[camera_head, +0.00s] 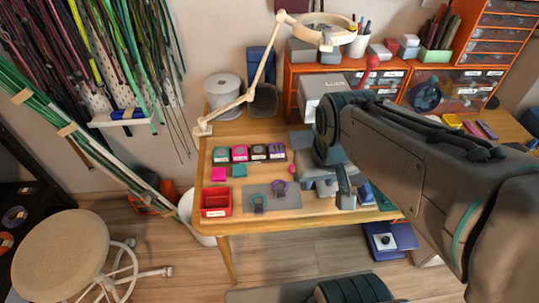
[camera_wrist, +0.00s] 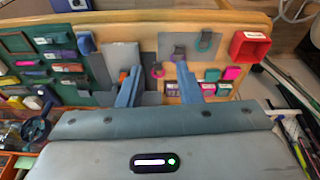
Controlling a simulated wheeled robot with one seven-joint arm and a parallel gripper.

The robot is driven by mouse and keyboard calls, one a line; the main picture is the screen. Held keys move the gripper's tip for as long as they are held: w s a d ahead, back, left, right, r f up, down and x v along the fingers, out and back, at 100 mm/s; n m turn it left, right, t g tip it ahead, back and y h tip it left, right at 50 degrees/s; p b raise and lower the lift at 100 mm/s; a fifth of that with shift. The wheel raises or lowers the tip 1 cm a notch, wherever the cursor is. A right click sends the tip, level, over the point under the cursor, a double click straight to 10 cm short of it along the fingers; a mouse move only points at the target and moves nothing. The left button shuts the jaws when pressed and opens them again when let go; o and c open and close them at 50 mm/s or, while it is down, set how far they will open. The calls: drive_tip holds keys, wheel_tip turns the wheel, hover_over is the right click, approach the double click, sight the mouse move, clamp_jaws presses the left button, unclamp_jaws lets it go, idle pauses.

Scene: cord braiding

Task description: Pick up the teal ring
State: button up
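The teal ring (camera_head: 257,201) lies on a grey mat (camera_head: 287,202) on the wooden table, with a small dark grey piece at it. It also shows in the wrist view (camera_wrist: 205,41), near the far edge. A purple ring (camera_head: 279,187) is just right of it in the head view, also with a dark grey piece. My gripper (camera_wrist: 158,78) has its two blue fingers spread apart, with nothing seen held between them. In the head view my gripper (camera_head: 333,187) is over the table, to the right of the teal ring and apart from it. My arm hides part of the table there.
A red tray (camera_head: 215,204) stands left of the mat. Several labelled blocks, a pink square (camera_head: 218,174) and a teal square (camera_head: 239,171) lie behind. A white lamp arm (camera_head: 255,80) rises at the back. A stool (camera_head: 60,252) stands on the floor at left.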

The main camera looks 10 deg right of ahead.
drive_tip(key=w+a+f+n+g+p, duration=0.25)
drive_tip(key=w+n, duration=0.45)
drive_tip(key=n, duration=0.5)
drive_tip(key=n+p, duration=0.2)
drive_tip(key=n, duration=1.2)
hover_over(263, 205)
drive_tip(key=f, duration=1.5)
drive_tip(key=shift+w+d+f, duration=0.2)
drive_tip(key=shift+w+d, duration=0.05)
drive_tip(key=shift+w, duration=0.05)
drive_tip(key=shift+a+f, duration=0.15)
drive_tip(key=shift+f, duration=1.2)
drive_tip(key=shift+a+f, duration=0.1)
drive_tip(key=shift+f, duration=1.2)
clamp_jaws()
